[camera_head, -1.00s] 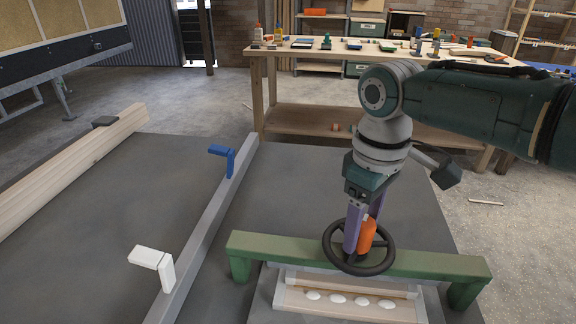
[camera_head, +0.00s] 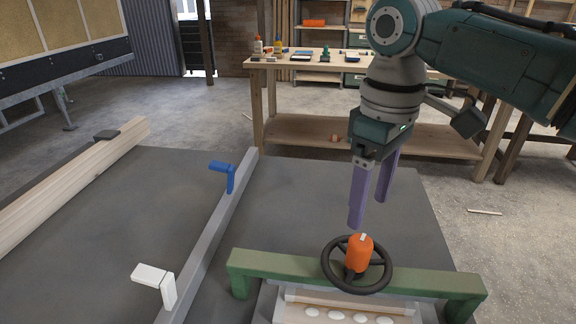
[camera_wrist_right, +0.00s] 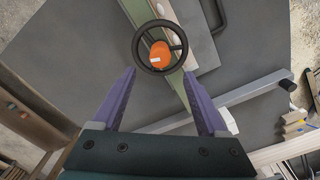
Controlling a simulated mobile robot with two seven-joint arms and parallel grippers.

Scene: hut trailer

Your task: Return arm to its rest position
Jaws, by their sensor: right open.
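My right gripper (camera_head: 372,192) is open and empty, with its two purple fingers pointing down. It hangs above and apart from a black handwheel (camera_head: 338,283) with an orange knob (camera_head: 361,254). The handwheel sits on a green press beam (camera_head: 277,266) at the front of the grey table. In the right wrist view, the wheel (camera_wrist_right: 138,47) and orange knob (camera_wrist_right: 160,54) lie beyond the open fingers (camera_wrist_right: 160,103). My left gripper is not in view.
A grey rail (camera_head: 207,234) on the grey table (camera_head: 110,222) carries a blue handle (camera_head: 220,168) and a white handle (camera_head: 153,276). Wooden beams (camera_head: 75,177) lie at left. A workbench (camera_head: 300,63) with tools stands behind. A light board (camera_head: 345,308) with several white ovals lies under the press.

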